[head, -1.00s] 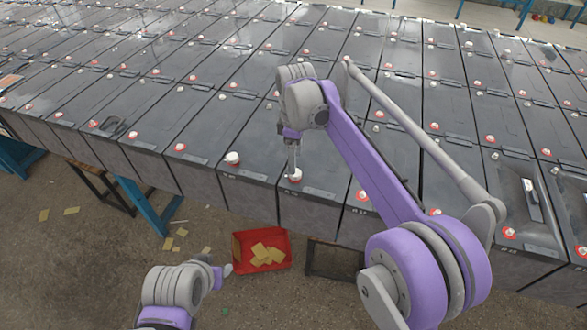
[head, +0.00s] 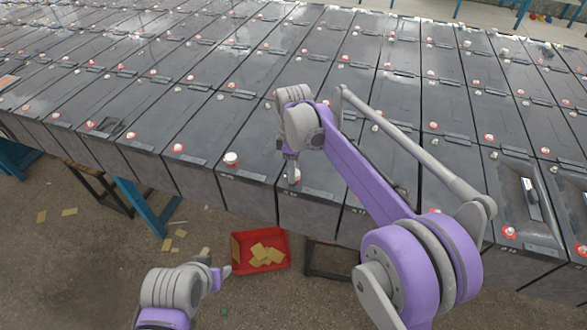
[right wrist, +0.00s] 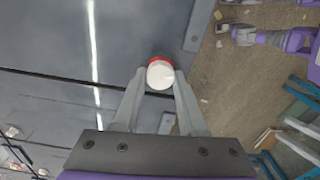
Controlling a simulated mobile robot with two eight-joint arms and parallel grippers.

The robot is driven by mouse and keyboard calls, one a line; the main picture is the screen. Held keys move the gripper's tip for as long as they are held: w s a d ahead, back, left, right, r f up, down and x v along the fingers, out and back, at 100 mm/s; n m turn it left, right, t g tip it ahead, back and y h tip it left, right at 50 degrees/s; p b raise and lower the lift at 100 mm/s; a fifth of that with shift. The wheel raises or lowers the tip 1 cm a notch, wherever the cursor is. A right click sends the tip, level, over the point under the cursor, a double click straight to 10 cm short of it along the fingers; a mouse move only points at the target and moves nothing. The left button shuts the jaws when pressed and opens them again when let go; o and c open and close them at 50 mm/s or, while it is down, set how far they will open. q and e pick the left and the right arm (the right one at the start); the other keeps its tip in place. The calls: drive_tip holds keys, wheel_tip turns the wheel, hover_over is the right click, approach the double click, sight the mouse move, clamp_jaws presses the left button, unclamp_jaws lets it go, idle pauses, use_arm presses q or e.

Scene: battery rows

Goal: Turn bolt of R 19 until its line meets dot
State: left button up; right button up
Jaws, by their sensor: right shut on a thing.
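The bolt is a white cap (right wrist: 160,74) with a red ring at its base, on the front edge of a dark grey battery (head: 310,186). My right gripper (right wrist: 157,84) is shut on this bolt, with one finger on each side of the cap. In the head view my right gripper (head: 291,176) points down and partly hides the bolt (head: 298,177). The battery's label is too small to read. I cannot make out the line or the dot clearly. My left gripper (head: 227,270) hangs over the floor at lower middle, away from the batteries; its jaw opening is unclear.
Rows of similar batteries with caps fill the table. A neighbouring white cap (head: 231,159) stands to the left of the held bolt. A red bin (head: 277,266) with yellowish pieces sits on the floor, beside a dark frame (head: 331,262).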

clamp_jaws()
drive_tip(key=shift+m, duration=0.3)
drive_tip(key=m, duration=1)
drive_tip(key=shift+m, duration=0.4)
drive_tip(key=m, duration=0.5)
drive_tip(key=shift+d, duration=0.1)
drive_tip(key=m, duration=0.5)
drive_tip(key=shift+m, duration=0.3)
